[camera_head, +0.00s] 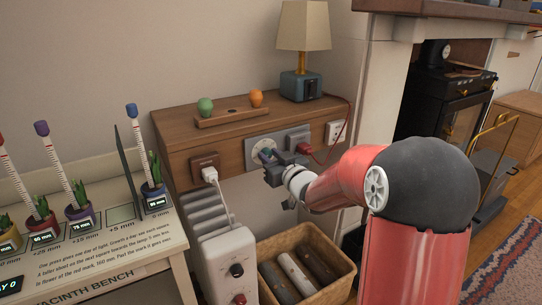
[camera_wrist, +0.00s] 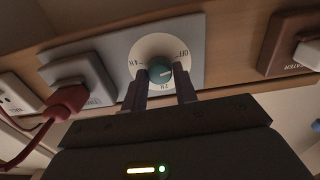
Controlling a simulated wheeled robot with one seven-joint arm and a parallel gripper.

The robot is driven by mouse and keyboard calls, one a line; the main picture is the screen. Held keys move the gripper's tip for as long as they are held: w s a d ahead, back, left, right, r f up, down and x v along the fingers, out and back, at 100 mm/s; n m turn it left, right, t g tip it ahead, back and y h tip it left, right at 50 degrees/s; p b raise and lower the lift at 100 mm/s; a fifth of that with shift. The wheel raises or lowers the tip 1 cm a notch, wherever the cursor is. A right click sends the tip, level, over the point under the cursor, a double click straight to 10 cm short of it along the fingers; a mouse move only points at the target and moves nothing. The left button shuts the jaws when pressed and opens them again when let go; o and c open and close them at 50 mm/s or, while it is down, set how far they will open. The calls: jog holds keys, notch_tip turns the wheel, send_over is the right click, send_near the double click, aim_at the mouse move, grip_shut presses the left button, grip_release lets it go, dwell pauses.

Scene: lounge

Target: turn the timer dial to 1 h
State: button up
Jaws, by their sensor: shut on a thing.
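The timer's round white dial plate (camera_head: 258,157) is on a grey panel on the front of the wooden shelf. In the wrist view the dial plate (camera_wrist: 151,46) carries OFF at the right, 4 H at the left and a partly covered mark at the bottom. The teal knob (camera_wrist: 160,70) is at its centre, with a small pale line that seems to point right. My gripper (camera_wrist: 162,80) is shut on the knob, one finger on each side. In the head view my gripper (camera_head: 269,160) hides part of the dial.
A red plug (camera_head: 303,149) sits beside the dial, its cord rising to the lamp (camera_head: 301,86). A white plug (camera_head: 209,174) is in the brown socket at left. A white heater (camera_head: 226,262) and a wicker basket (camera_head: 341,265) stand below.

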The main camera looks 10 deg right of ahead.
jog(key=m+p, duration=0.2)
jog(key=m, duration=0.3)
jog(key=shift+d+r, duration=0.1)
jog(key=shift+m+p, duration=0.9)
jog(key=shift+m, duration=1.2)
jog(key=o, duration=1)
jog(key=shift+c, duration=0.2)
jog(key=v, duration=0.7)
jog(key=shift+s, duration=0.35)
jog(key=shift+d, duration=0.1)
